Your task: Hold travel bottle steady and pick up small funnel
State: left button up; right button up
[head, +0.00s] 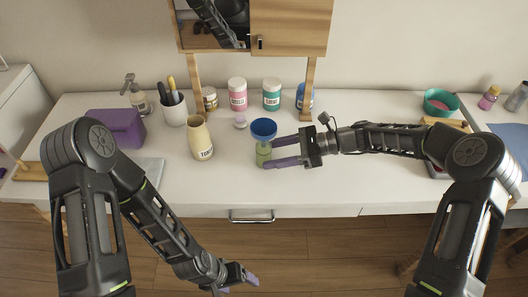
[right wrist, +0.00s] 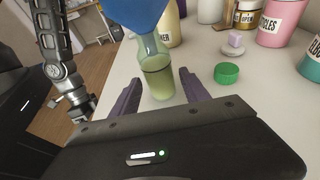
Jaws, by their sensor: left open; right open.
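The travel bottle (head: 262,155) is clear with green liquid in its lower part and stands upright near the counter's front. It also shows in the right wrist view (right wrist: 157,80). The small blue funnel (head: 263,128) sits on top of it, and its lower part fills the top of the right wrist view (right wrist: 138,12). My right gripper (head: 269,152) is open, its purple fingers reaching to either side of the bottle without visibly closing on it. My left gripper (head: 239,285) is open and empty, low in front of the counter, away from the bottle.
A green cap (right wrist: 227,72) lies beside the bottle. A cream toner bottle (head: 201,138) stands to its left, with a pink jar (head: 237,94) and a teal jar (head: 272,94) behind. A purple box (head: 117,126) is further left. The counter front near the bottle is clear.

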jog(key=shift+x, duration=0.85)
jog(key=shift+c, duration=0.5)
